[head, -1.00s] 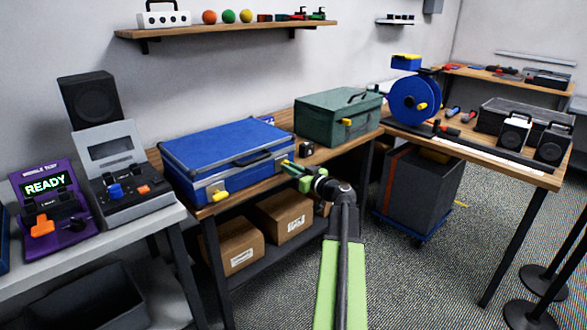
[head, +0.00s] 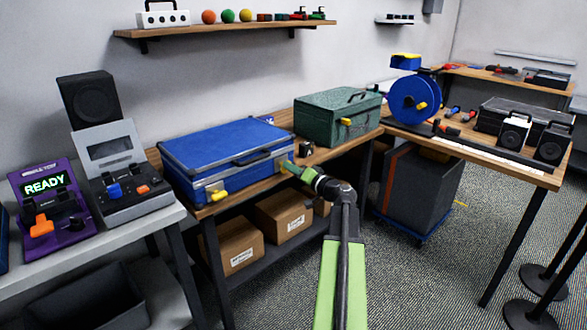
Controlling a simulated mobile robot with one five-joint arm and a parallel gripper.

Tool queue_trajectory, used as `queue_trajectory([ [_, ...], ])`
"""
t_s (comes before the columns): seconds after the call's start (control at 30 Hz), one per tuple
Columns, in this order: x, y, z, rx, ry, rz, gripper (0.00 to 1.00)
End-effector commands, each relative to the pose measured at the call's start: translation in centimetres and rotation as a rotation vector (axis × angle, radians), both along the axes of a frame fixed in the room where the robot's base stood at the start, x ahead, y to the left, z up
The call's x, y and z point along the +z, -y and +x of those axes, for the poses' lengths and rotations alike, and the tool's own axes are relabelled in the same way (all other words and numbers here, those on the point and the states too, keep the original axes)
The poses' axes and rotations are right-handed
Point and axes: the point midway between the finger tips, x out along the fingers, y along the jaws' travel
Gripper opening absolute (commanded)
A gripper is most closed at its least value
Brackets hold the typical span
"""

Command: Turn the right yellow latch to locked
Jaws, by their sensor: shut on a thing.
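A closed blue case (head: 215,150) lies on the wooden bench, with silver edging along its front. Its left yellow latch (head: 219,195) shows on the front face and sticks out sideways. My gripper (head: 287,166) is at the right end of the case's front, its green fingers shut at the right yellow latch. The fingers hide that latch almost wholly, so I cannot tell which way it is turned.
A green case (head: 330,117) with one yellow latch stands further right on the bench, behind a small dark block (head: 306,148). Cardboard boxes (head: 285,215) sit on the shelf below. A blue reel (head: 413,99) stands on the right table.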

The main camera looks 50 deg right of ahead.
Motion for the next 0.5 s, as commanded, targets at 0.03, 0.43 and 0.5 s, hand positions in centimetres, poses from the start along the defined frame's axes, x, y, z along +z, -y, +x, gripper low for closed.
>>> queue_trajectory([
  [0.03,-0.18,0.03,-0.14,0.0,-0.001,0.039,0.0],
  [0.43,-0.36,0.09,-0.15,0.0,0.026,0.411,0.0],
  [0.5,-0.4,0.09,-0.15,0.0,0.03,0.47,0.0],
])
